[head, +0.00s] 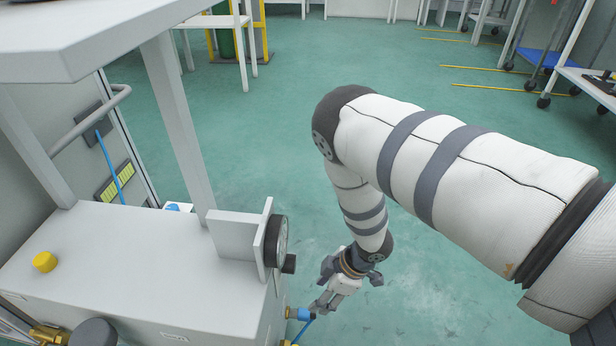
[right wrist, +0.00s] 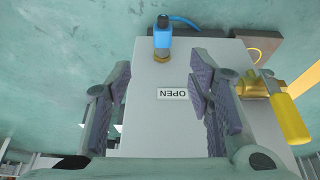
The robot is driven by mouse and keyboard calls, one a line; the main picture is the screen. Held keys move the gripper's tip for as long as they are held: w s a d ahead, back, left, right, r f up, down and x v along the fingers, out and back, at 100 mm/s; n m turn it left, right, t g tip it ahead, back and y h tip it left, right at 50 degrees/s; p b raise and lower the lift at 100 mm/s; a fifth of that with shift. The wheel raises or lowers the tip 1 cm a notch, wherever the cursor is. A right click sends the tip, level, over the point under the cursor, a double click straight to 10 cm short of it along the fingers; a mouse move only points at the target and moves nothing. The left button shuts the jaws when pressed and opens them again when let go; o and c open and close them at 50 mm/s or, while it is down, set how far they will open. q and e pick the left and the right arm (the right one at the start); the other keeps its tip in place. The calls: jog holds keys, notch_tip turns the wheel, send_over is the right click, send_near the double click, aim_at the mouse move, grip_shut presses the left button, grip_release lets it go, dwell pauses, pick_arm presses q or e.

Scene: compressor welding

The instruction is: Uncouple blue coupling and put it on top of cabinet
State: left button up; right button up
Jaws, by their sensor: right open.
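The blue coupling (head: 304,314) sits on a brass fitting on the right side of the white cabinet (head: 120,262), near its front. In the right wrist view the blue coupling (right wrist: 162,37) is upper centre, beyond the fingertips, with its brass fitting against the grey cabinet face (right wrist: 172,125). A blue hose (right wrist: 187,22) shows beside it. My right gripper (head: 322,303) is beside the coupling in the head view. In the wrist view its fingers (right wrist: 166,100) are spread wide with nothing between them. My left gripper is not in view.
A brass valve with a yellow handle (right wrist: 284,105) lies close to the right finger in the wrist view. A gauge on a bracket (head: 276,240) and a yellow knob (head: 44,262) stand on the cabinet top. Bare top surface lies between them. A white shelf (head: 100,50) overhangs at upper left.

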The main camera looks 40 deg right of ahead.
aim_at(305, 313)
jog(key=b+x, duration=0.1)
jog(key=x, duration=0.2)
jog(key=b+x, duration=0.2)
jog(key=x, duration=0.2)
jog(key=b+x, duration=0.1)
jog(key=x, duration=0.2)
jog(key=shift+s+a+f+b, duration=0.15)
jog(key=shift+s+f+b, duration=0.15)
jog(key=shift+f+b, duration=0.1)
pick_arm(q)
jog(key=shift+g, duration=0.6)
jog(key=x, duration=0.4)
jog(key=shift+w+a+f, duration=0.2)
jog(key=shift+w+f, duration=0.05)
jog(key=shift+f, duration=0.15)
pick_arm(e)
jog(key=shift+w+a+f, duration=0.1)
jog(key=shift+w+f, duration=0.05)
jog(key=c, duration=1.1)
grip_shut()
jog(key=shift+o, duration=1.4)
grip_release()
grip_shut()
